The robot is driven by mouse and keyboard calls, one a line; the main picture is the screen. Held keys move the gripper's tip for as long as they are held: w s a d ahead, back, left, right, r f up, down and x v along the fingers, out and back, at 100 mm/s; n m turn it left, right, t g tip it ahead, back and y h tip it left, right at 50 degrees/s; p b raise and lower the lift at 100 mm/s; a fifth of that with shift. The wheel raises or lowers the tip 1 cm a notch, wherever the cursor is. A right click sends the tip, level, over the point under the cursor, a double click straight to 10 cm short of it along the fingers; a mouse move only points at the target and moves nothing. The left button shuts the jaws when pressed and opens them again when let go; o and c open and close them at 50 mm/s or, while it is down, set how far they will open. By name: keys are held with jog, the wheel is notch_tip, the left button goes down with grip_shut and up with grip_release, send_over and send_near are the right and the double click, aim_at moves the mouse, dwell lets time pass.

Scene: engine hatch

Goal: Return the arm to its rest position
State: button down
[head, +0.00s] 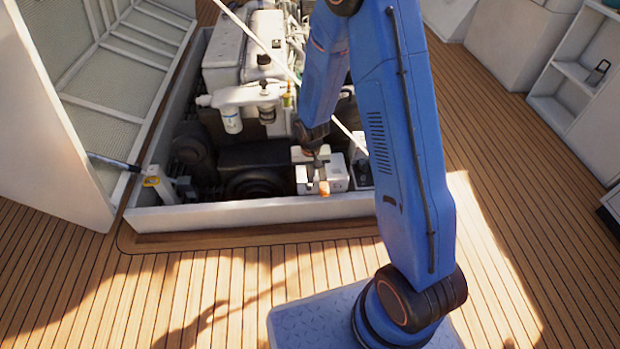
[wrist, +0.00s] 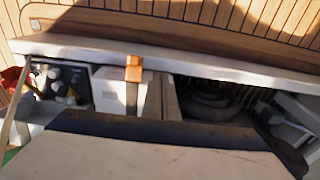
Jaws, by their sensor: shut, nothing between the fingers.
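My blue arm (head: 405,150) reaches up from its base and bends down over the open engine hatch. My gripper (head: 318,165) hangs low in the hatch, just above a white box. It is shut with nothing held. An orange-tipped part (head: 324,187) sits just below the gripper on the white box; I cannot tell whether they touch. The orange tip also shows in the wrist view (wrist: 134,68), standing on a pale upright piece. A broad pale surface with a dark edge fills the bottom of the wrist view, and my fingertips are not clear there.
The hatch's pale front rim (head: 250,212) runs close in front of the gripper. The white engine (head: 235,55) with its filters stands behind. The raised hatch lid (head: 75,110) is at left. White shelves (head: 570,95) stand at right. Wooden deck (head: 510,150) is clear between.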

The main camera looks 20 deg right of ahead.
jog(key=shift+s+a+r, duration=0.1)
jog(key=shift+s+r, duration=0.35)
jog(key=shift+r, duration=0.25)
jog(key=shift+s+a+r, duration=0.1)
jog(key=shift+s+r, duration=0.35)
jog(key=shift+r, duration=0.25)
jog(key=s+d+r+t, duration=0.1)
jog(key=s+d+r, duration=0.15)
jog(key=r, duration=0.55)
jog(key=s+d+r, duration=0.1)
jog(key=s+r, duration=0.2)
jog(key=r, duration=0.4)
jog(key=s+d+r+t, duration=0.1)
jog(key=s+r, duration=0.2)
jog(key=r, duration=0.5)
jog(key=s+d+r+n+t, duration=0.1)
jog(key=s+r, duration=0.5)
jog(key=s, duration=0.4)
jog(key=s+d+r+n, duration=0.1)
jog(key=s+d+r, duration=0.1)
jog(key=s+r, duration=0.5)
jog(key=s, duration=0.4)
jog(key=shift+r+t, duration=0.15)
jog(key=shift+t, duration=0.25)
jog(key=shift+w+a, duration=0.1)
